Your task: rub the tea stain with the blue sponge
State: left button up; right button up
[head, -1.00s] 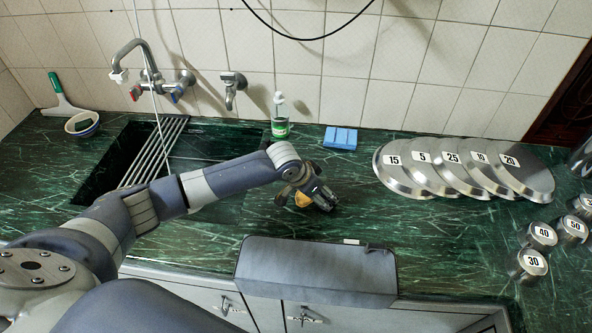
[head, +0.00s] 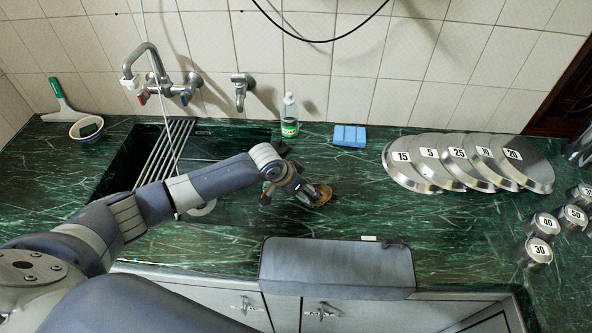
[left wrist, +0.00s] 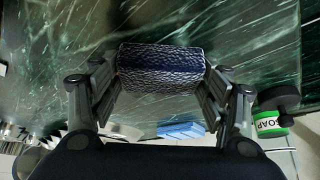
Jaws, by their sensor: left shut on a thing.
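My left gripper (head: 296,187) is low over the green marble counter, right of the sink. In the left wrist view, its fingers (left wrist: 160,85) are shut on the blue sponge (left wrist: 160,68), a dark blue block with a mesh pattern. The sponge is hardly visible in the head view. A round brown patch, which looks like the tea stain (head: 323,195), shows at the fingertips, partly hidden by them. I cannot tell whether the sponge touches it. My right gripper is not in view.
A light blue block (head: 348,136) and a green-labelled soap bottle (head: 289,119) stand near the wall. Numbered steel discs (head: 408,172) and small numbered weights (head: 536,251) are on the right. A grey sheet (head: 337,268) hangs over the front edge. The sink (head: 117,172) is left.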

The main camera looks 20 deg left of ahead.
pick_arm(q)
notch_tip(320, 180, up, 2)
jog(key=shift+w+a+r+p, duration=0.1)
jog(key=shift+a+p, duration=0.05)
jog(key=shift+p, duration=0.3)
jog(key=shift+r+p, duration=0.3)
jog(key=shift+p, duration=0.05)
jog(key=shift+d+r+p, duration=0.2)
jog(key=shift+r+p, duration=0.35)
jog(key=shift+r, duration=0.05)
jog(key=shift+d+r+p, duration=0.2)
jog(key=shift+r+p, duration=0.35)
jog(key=shift+a+r+p, duration=0.15)
jog(key=shift+r+p, duration=1.3)
jog(key=shift+r, duration=0.05)
